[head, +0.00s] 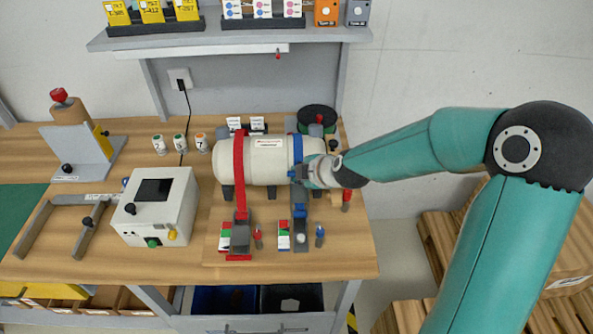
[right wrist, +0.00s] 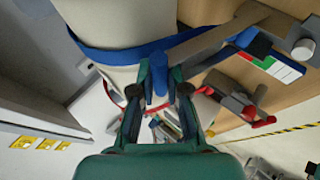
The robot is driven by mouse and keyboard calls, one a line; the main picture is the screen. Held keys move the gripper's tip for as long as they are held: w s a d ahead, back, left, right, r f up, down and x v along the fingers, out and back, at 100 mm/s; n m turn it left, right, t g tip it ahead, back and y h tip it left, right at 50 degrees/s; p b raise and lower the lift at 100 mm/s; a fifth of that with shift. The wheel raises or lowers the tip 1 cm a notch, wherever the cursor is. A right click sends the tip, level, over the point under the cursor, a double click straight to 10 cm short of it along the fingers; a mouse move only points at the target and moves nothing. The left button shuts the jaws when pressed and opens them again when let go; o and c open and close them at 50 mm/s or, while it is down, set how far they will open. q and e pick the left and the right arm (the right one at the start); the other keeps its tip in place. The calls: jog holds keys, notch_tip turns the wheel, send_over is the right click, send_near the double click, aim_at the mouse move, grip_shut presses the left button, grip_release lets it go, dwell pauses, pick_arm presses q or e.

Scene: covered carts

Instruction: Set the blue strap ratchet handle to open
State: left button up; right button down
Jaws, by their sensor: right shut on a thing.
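A cream cylinder (head: 265,173) lies on the wooden bench with a blue strap (head: 297,150) around its right part. The blue strap's ratchet (head: 300,239) sits at the bench front, below the cylinder. A bar-like handle (right wrist: 215,38) runs from the ratchet area to my right gripper (head: 302,174). In the right wrist view, my right gripper (right wrist: 158,82) is shut on the handle's blue end (right wrist: 156,84). In the head view the gripper hides part of the handle and strap. The handle's exact angle is hard to tell. My left gripper is not in view.
A red strap (head: 239,165) with its own ratchet (head: 240,235) is left of the blue one. A blue-tipped pin (head: 320,235) stands close right of the blue ratchet. A white control box (head: 157,207) is farther left. A shelf (head: 225,38) overhangs the back.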

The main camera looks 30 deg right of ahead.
jog(key=shift+s+a+f, duration=0.1)
jog(key=shift+s+f, duration=0.2)
jog(key=shift+f, duration=0.25)
jog(key=c, duration=1.4)
grip_release()
jog(key=shift+r, duration=0.15)
